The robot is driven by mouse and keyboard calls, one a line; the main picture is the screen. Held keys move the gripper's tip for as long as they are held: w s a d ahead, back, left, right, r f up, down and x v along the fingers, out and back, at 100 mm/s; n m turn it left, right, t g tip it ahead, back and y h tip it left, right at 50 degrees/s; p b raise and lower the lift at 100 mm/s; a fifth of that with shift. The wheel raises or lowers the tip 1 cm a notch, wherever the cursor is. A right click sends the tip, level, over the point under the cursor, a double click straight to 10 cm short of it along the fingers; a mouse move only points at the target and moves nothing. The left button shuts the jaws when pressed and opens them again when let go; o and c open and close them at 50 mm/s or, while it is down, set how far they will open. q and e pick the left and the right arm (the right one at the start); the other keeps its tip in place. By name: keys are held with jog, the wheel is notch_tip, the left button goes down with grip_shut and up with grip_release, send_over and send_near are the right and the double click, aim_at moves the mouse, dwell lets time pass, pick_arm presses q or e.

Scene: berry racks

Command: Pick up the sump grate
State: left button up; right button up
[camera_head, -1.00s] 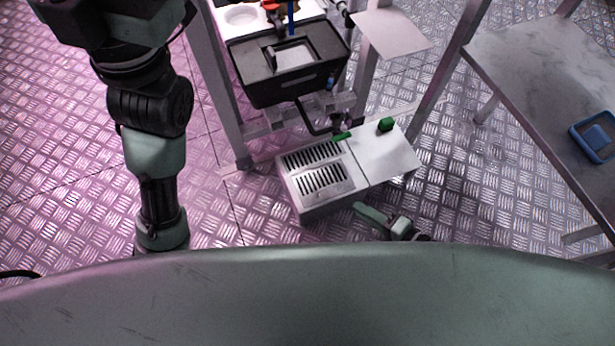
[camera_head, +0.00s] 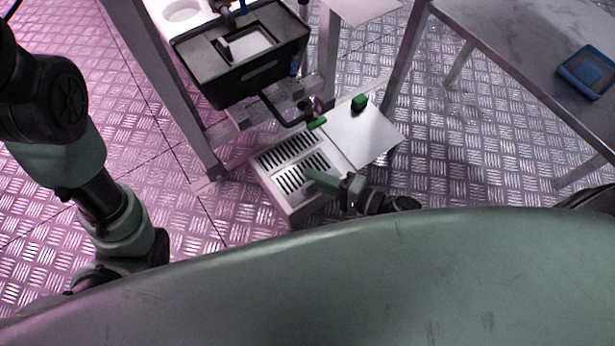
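The sump grate (camera_head: 283,152) is a pale metal plate with two rows of dark slots. It lies on the left part of a low metal box (camera_head: 297,208) on the floor. My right gripper (camera_head: 312,177) comes in from the lower right, and its greenish finger end is over the grate's right slot row, covering part of it. Its second finger cannot be made out, and I cannot tell whether it touches the grate. My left arm (camera_head: 110,205) hangs at the left; its gripper is not in view.
A plain cover plate (camera_head: 362,134) with a green knob (camera_head: 360,103) adjoins the grate. A small green piece (camera_head: 317,123) lies behind it. A black bin (camera_head: 243,85) hangs in a metal frame above. A table with a blue tray (camera_head: 587,70) stands right.

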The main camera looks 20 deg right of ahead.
jog(key=shift+c, duration=0.3)
grip_shut()
dwell(1.1)
